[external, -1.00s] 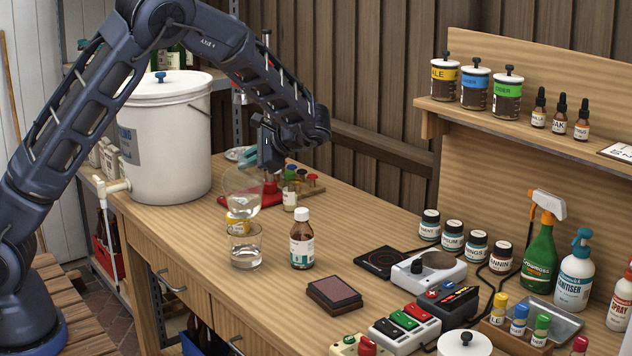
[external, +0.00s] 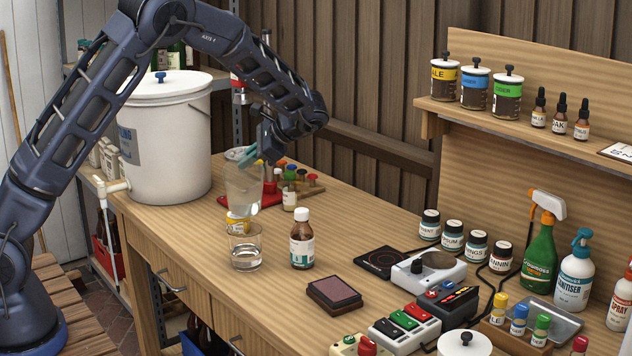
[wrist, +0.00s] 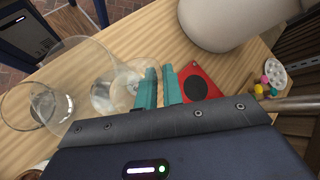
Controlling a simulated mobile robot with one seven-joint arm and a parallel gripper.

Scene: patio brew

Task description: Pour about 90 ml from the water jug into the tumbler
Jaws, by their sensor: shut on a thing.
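The clear water jug (external: 243,188) is held in the air by my gripper (external: 248,156), whose teal fingers are shut on it near its top. The jug looks close to upright and holds some clear water. The clear tumbler (external: 246,250) stands upright on the bench below the jug, with some clear water in its lower part; the exact level is hard to read. In the wrist view, the teal fingers of my gripper (wrist: 159,88) are beside the clear jug (wrist: 85,65), and the tumbler (wrist: 18,108) is at the left, partly seen through glass.
A white bucket (external: 165,145) is at the back left. A red mat (external: 232,200) lies behind the jug. A brown pad (external: 335,294) is at the front.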

